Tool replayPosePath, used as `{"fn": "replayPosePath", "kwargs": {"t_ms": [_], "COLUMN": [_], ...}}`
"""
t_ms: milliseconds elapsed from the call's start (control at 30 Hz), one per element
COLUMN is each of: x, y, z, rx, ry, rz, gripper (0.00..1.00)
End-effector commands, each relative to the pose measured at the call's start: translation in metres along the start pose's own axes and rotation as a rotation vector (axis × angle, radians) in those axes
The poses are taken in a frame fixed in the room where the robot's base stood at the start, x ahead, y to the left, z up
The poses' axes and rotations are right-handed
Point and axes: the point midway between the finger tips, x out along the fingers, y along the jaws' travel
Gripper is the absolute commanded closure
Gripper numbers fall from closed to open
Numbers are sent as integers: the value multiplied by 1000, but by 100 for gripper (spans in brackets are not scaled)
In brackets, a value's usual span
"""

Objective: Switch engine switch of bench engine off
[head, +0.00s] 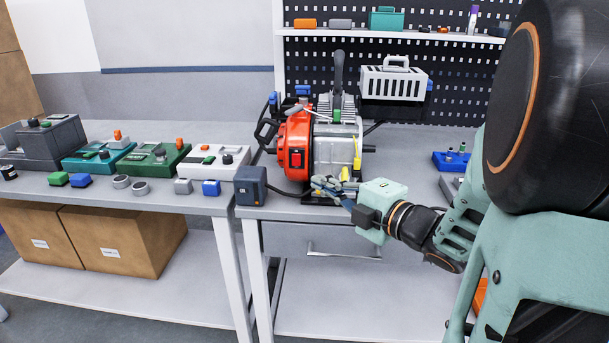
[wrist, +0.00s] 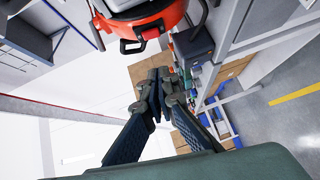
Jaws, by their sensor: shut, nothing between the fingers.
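The bench engine (head: 335,145) stands on the grey workbench, with an orange-red housing on its left side and a grey finned body. A red engine switch (head: 296,159) sits on the front of the orange housing; whether it is on or off I cannot tell. My gripper (head: 325,187) is shut and empty, low in front of the engine, apart from the switch and below and right of it. In the wrist view my gripper (wrist: 158,82) points toward the engine's orange housing (wrist: 145,27), where the red switch (wrist: 150,33) shows near the top.
A dark blue-grey box (head: 250,186) with a cable stands left of the engine at the bench edge. A second table at the left holds several control boxes (head: 155,158). A drawer (head: 310,241) is below the bench top. A blue tray (head: 452,162) lies to the right.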

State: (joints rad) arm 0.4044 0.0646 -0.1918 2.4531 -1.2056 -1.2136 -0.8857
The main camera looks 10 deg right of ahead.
Motion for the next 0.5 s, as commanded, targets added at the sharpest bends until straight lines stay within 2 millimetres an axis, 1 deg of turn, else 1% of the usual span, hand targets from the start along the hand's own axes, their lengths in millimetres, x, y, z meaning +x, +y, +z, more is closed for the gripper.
{"fn": "replayPosePath", "kwargs": {"t_ms": [33,100,300,333,400,500], "x": [12,28,71,76,82,90], "y": [-2,-2,-2,-2,-1,-1], "z": [-1,-2,-1,-1,10,19], "rx": [-1,0,1,1,1,0], "ry": [6,6,4,5,0,-1], "rz": [-1,-1,-1,0,-1,0], "gripper": [100,100,100,100,100,100]}}
